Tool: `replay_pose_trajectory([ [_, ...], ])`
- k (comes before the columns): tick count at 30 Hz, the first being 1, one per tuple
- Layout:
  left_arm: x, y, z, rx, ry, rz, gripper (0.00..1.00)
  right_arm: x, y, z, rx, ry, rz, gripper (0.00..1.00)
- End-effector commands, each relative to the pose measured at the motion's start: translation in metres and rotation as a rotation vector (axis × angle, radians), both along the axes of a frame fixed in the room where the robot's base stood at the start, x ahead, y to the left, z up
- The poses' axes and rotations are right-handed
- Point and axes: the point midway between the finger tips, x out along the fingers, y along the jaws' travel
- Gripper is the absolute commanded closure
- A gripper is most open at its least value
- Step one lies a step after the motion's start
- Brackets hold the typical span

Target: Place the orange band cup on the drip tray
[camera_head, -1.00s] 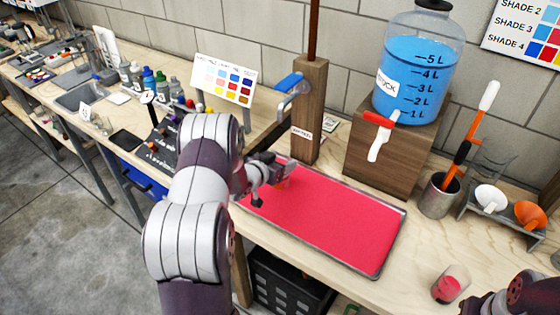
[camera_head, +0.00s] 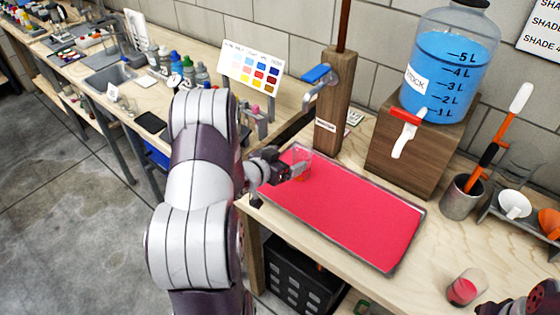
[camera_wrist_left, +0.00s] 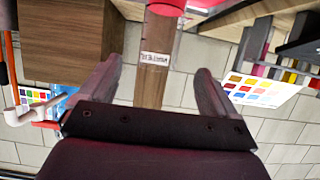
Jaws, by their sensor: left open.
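A clear cup (camera_head: 303,160) with a reddish tint stands on the drip tray (camera_head: 345,215), at its back left corner; I cannot make out an orange band. My left gripper (camera_head: 292,171) is open, with its fingertips close to the cup at its left front. In the left wrist view the spread fingers have nothing between them, and the cup (camera_wrist_left: 166,7) is partly cut off at the top edge. The drip tray is a metal-rimmed tray with a red surface. My right gripper's fingers are not visible.
A wooden post (camera_head: 333,105) stands behind the tray. A blue jug (camera_head: 445,70) with a red tap sits on a wooden block (camera_head: 415,160). Another clear cup (camera_head: 467,288) with red contents stands near the front edge at right. A tool holder (camera_head: 460,198) is behind it.

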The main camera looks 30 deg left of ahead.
Motion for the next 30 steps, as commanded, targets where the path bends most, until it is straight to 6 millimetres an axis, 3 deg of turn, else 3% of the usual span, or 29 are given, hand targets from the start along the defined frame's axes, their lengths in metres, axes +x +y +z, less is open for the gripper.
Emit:
replay_pose_trajectory([
  [3,-0.020,0.002,0.008,0.000,0.000,0.002,0.09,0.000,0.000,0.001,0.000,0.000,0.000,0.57],
  [7,-0.028,-0.001,0.013,0.012,0.027,0.006,0.09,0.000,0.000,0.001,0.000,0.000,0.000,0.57],
  [11,-0.030,-0.031,0.017,0.095,0.268,0.064,0.09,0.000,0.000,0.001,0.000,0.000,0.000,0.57],
  [14,-0.068,-0.079,0.022,0.123,0.554,0.105,0.09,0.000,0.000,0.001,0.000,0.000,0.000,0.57],
  [18,-0.152,-0.147,0.028,0.087,0.899,0.081,0.09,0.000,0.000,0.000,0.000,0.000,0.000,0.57],
  [21,-0.188,-0.170,0.032,0.061,1.025,0.053,0.09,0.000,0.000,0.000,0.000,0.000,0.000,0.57],
  [24,-0.199,-0.177,0.033,0.052,1.064,0.045,0.09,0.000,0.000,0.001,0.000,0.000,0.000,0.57],
  [30,-0.199,-0.176,0.033,0.051,1.063,0.048,0.09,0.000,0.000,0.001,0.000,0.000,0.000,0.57],
])
